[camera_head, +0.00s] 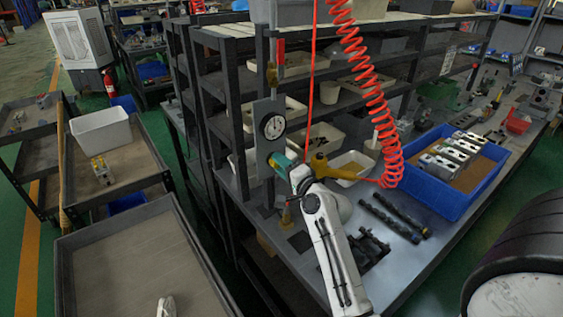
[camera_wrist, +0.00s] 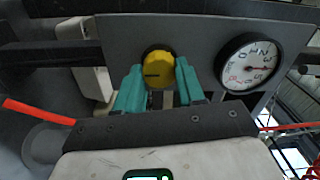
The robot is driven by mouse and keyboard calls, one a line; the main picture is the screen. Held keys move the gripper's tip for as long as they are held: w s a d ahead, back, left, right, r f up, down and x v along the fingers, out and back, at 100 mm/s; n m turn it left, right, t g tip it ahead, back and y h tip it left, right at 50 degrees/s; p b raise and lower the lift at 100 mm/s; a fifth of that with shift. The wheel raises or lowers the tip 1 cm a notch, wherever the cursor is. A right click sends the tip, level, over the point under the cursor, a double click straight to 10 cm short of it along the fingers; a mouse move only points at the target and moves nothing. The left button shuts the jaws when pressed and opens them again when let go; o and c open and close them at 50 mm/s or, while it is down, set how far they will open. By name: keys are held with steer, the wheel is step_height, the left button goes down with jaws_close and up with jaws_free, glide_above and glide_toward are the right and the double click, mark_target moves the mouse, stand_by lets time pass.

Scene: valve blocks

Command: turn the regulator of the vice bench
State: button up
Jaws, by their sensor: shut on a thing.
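The regulator is a round yellow knob (camera_wrist: 159,70) with a dark slot, set in a grey panel (camera_wrist: 205,35) in the wrist view. My gripper's teal fingers (camera_wrist: 160,88) are on both sides of the knob and shut on it. A round white dial gauge (camera_wrist: 249,64) sits on the panel to the right of the knob. In the head view my white arm reaches up to the panel (camera_head: 264,155) on the vice bench (camera_head: 385,275). There my gripper (camera_head: 281,164) is just below the gauge (camera_head: 274,127), and its fingers hide the knob.
A red coiled hose (camera_head: 365,75) hangs right of the panel. A blue tray (camera_head: 432,193) with metal blocks and dark rods (camera_head: 400,217) lie on the bench. Shelves with bins stand behind. Grey carts (camera_head: 130,260) are to the left.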

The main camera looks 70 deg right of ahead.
steer(key=shift+m, duration=0.3)
steer(key=o, duration=1)
steer(key=shift+o, duration=0.2)
steer(key=b+v, duration=0.2)
steer(key=v, duration=0.8)
steer(key=shift+s+a, duration=0.25)
steer(key=shift+s, duration=0.05)
